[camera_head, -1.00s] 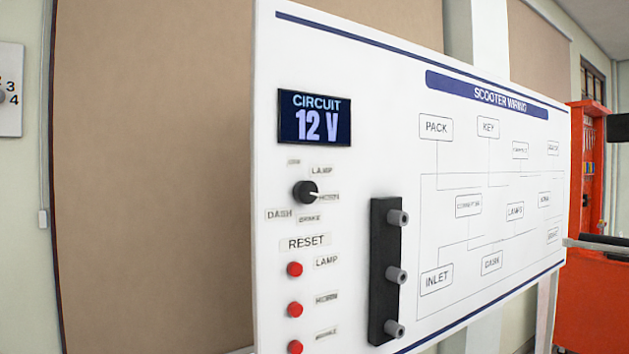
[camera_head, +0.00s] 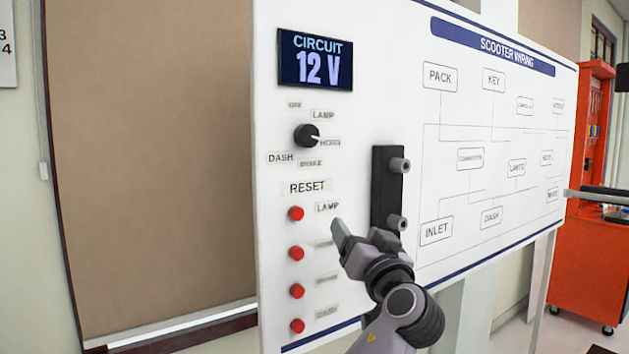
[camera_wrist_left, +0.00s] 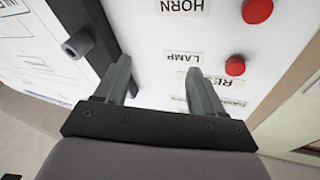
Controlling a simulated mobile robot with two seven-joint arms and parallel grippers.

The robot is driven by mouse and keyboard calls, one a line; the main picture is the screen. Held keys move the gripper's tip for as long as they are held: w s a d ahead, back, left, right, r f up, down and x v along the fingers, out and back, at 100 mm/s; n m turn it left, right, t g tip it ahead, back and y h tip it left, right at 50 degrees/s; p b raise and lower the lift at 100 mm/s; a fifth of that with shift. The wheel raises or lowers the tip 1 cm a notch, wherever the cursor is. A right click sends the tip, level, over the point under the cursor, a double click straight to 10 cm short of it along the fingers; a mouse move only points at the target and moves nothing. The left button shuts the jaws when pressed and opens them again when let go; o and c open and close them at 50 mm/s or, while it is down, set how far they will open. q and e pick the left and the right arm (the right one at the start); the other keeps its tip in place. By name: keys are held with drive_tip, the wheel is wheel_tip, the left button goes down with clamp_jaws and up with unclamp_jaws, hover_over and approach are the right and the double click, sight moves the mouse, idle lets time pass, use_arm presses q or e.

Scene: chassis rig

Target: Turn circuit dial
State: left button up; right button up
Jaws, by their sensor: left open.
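The circuit dial (camera_head: 306,135) is a round black knob on the white board, with a light pointer toward HORN. Labels OFF, LAMP, HORN, BRAKE and DASH ring it. The display (camera_head: 316,60) above reads CIRCUIT 12 V. My left gripper (camera_head: 345,238) is in front of the board, below and right of the dial, near the LAMP reset label. In the left wrist view its two fingers (camera_wrist_left: 160,85) are apart with nothing between them. The dial does not show there. My right gripper is not in view.
Red reset buttons (camera_head: 296,213) run down the board under the dial; they also show in the left wrist view (camera_wrist_left: 235,66). A black strip with grey knobs (camera_head: 385,195) stands right of them, close to my left gripper. An orange cabinet (camera_head: 585,240) is at far right.

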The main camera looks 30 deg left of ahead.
sight(310, 136)
use_arm(q)
drive_tip(key=s+r+n+g+y, duration=0.3)
drive_tip(key=r+n, duration=0.1)
drive_tip(key=r, duration=0.3)
drive_tip(key=s+r+n+g+y, duration=0.2)
drive_tip(key=s+r+n+y, duration=0.15)
drive_tip(key=r, duration=0.35)
drive_tip(key=shift+n+g+h, duration=0.25)
drive_tip(key=shift+g, duration=0.05)
drive_tip(key=p+x, duration=0.2)
drive_tip(key=x, duration=0.4)
drive_tip(key=shift+w+a+f, duration=0.1)
drive_tip(key=shift+w+a, duration=0.05)
drive_tip(key=shift+a, duration=0.15)
drive_tip(key=shift+w+a, duration=0.25)
drive_tip(key=shift+a, duration=0.3)
drive_tip(key=c, duration=1.1)
